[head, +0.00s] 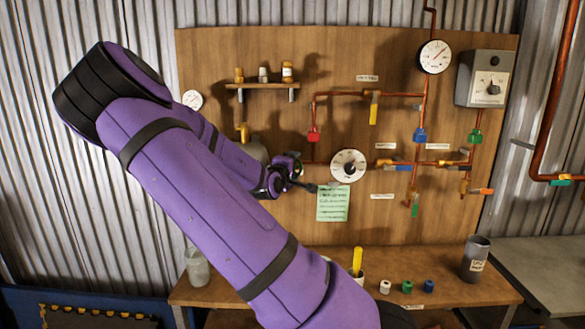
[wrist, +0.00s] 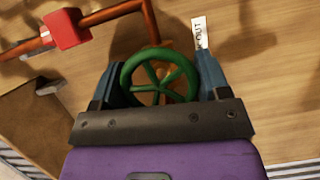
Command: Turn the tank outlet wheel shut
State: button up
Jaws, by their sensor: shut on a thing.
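In the wrist view, a green spoked handwheel (wrist: 160,84) sits between the two fingers of my gripper (wrist: 161,72). The fingers are shut on its rim from left and right. A copper pipe runs behind the wheel, and a white tag (wrist: 200,32) ending in "OUT" is just beyond the right finger. In the head view, my gripper (head: 304,183) is at the board, left of the white round dial (head: 348,166). My arm hides the wheel there.
A red valve handle (wrist: 67,28) sits on the pipe at upper left of the wrist view. A green note (head: 333,204) hangs below the dial. Copper pipes with coloured handles fill the board's right side. A bench (head: 440,293) below holds cups and small coloured pieces.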

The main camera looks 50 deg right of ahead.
jog(key=m+y, duration=0.2)
jog(key=m, duration=0.1)
jog(key=shift+m, duration=0.4)
jog(key=shift+m+t+y, duration=0.3)
jog(key=shift+m+y, duration=0.3)
jog(key=shift+m, duration=0.6)
jog(key=o, duration=0.9)
jog(key=shift+a, duration=0.1)
jog(key=v, duration=1)
jog(key=shift+s+a, duration=0.2)
jog(key=shift+a, duration=0.05)
jog(key=shift+r, duration=0.15)
